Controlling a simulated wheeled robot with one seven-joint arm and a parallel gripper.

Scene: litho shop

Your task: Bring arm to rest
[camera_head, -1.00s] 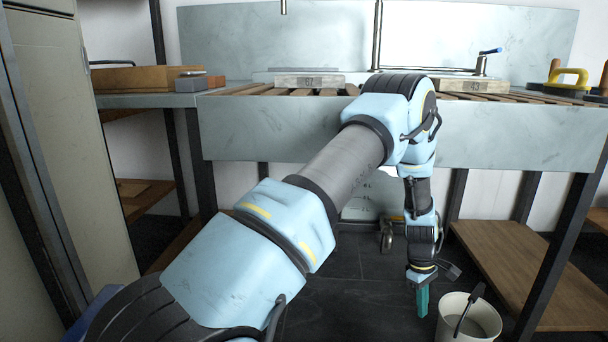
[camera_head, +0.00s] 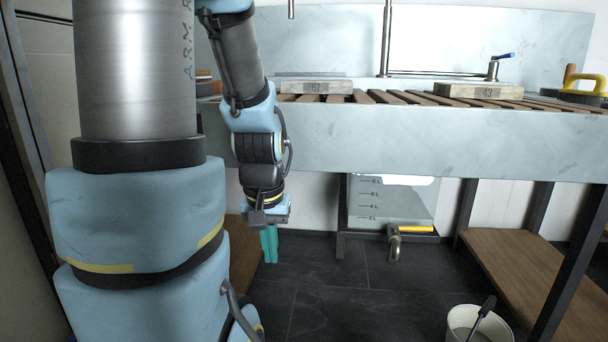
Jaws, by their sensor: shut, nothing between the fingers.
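My gripper (camera_head: 270,246) hangs fingers down at the end of my blue and grey arm, left of the picture's middle. Its green fingers are together, with nothing between them. It is in front of the metal sink's front panel (camera_head: 400,140), with the fingertips below the panel's lower edge and above the dark floor. My upper arm fills the left of the picture and hides part of the bench and cabinet behind it.
Blocks marked 67 (camera_head: 314,87) and 43 (camera_head: 479,91) lie on the wooden slats (camera_head: 384,97). A yellow-handled tool (camera_head: 585,80) is at the far right. A white bucket (camera_head: 462,318) stands on the floor. A wooden shelf (camera_head: 520,268) is at lower right.

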